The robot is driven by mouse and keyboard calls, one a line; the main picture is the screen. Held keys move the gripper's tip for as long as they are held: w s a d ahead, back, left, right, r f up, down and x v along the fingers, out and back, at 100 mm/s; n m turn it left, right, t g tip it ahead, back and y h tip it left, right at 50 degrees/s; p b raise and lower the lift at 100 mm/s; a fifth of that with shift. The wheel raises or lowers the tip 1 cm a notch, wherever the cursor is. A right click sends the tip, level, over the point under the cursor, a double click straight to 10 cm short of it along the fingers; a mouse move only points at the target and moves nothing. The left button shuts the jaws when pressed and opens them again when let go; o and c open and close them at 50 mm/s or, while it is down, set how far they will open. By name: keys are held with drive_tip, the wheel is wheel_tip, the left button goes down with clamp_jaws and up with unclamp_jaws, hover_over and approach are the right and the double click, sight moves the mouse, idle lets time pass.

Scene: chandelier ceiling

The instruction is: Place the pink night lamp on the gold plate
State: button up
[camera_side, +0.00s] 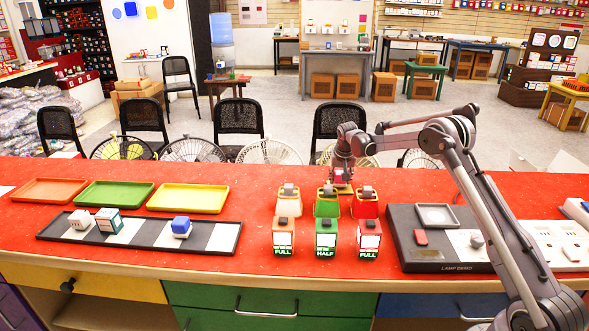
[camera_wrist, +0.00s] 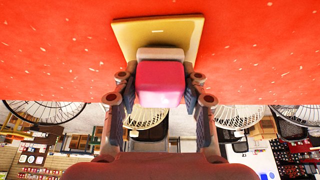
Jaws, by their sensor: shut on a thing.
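The lamp's pale part (camera_wrist: 161,54) overlaps the gold plate (camera_wrist: 135,32), which lies on the red surface. I cannot tell whether the lamp touches the plate.
A lamp demo board (camera_side: 450,267) is at right. Orange (camera_side: 48,191), green (camera_side: 115,193) and yellow (camera_side: 188,199) trays and a long dark tray (camera_side: 150,222) with several small lamps are at left.

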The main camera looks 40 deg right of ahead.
drive_tip(key=shift+f, duration=0.1)
drive_tip(key=o, duration=1.1)
drive_tip(key=shift+o, duration=0.2)
drive_tip(key=s+a+r+n, duration=0.1)
drive_tip(key=s+a+r, duration=0.25)
drive_tip(key=r, duration=0.25)
drive_tip(key=s+a+r+t, duration=0.1)
drive_tip(key=s+a+r, duration=0.1)
drive_tip(key=a+r, duration=0.3)
drive_tip(key=s+a+r+n, duration=0.1)
drive_tip(key=s+a+r, duration=0.2)
drive_tip(key=r, duration=0.4)
drive_tip(key=s+a+r+n+t+y, duration=0.2)
drive_tip(key=s+a+n, duration=0.3)
drive_tip(key=s+a, duration=0.95)
drive_tip(key=s+a+f+n, duration=0.1)
drive_tip(key=s+f, duration=0.1)
drive_tip(key=s, duration=0.3)
drive_tip(key=s+a+f+n+t+y, duration=0.1)
drive_tip(key=s+a+f, duration=0.1)
drive_tip(key=s, duration=0.3)
drive_tip(key=shift+s+a+f, duration=0.2)
drive_tip(key=shift+a+f, duration=0.1)
drive_tip(key=shift+f, duration=0.4)
